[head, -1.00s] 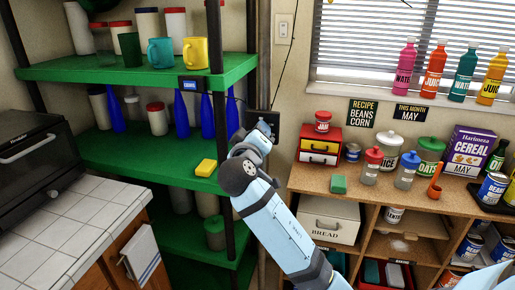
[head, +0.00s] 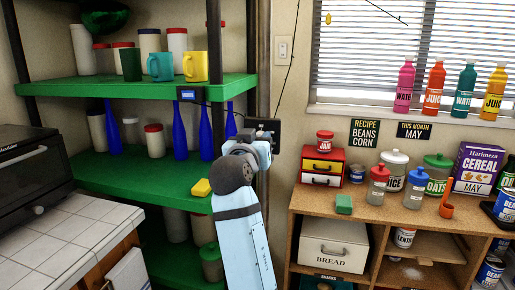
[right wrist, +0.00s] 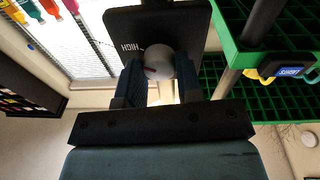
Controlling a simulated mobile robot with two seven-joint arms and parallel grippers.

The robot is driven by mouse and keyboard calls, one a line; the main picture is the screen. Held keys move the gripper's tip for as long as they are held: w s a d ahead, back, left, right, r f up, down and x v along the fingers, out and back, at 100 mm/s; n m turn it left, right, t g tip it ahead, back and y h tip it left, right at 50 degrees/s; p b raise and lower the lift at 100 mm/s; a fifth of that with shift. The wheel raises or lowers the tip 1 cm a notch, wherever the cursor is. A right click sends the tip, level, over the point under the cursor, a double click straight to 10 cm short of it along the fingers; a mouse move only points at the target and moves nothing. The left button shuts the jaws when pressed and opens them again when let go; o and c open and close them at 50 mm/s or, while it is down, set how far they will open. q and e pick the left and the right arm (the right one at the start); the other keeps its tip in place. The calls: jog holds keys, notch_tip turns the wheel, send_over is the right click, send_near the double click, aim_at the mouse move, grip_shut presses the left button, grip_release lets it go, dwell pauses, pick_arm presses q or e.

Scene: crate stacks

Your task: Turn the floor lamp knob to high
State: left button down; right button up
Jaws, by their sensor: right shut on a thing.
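The knob (right wrist: 158,62) is pale and round with a small red mark, on a black plate (right wrist: 125,22) in the right wrist view. The word HIGH shows upside down on the plate, just left of the knob. In the head view the black plate (head: 264,124) stands at the right edge of the green shelves. My right gripper (right wrist: 160,85) is shut on the knob, one dark finger on each side. In the head view the right gripper (head: 264,141) is at the plate and hides the knob. My left gripper is not in view.
A wooden cabinet (head: 300,208) with jars, a red drawer box (head: 322,163) and a bread box (head: 333,245) stands right. A tiled counter (head: 60,240) is at lower left.

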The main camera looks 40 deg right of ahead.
dwell(0.6)
jog(key=o, duration=0.9)
jog(key=shift+o, duration=0.2)
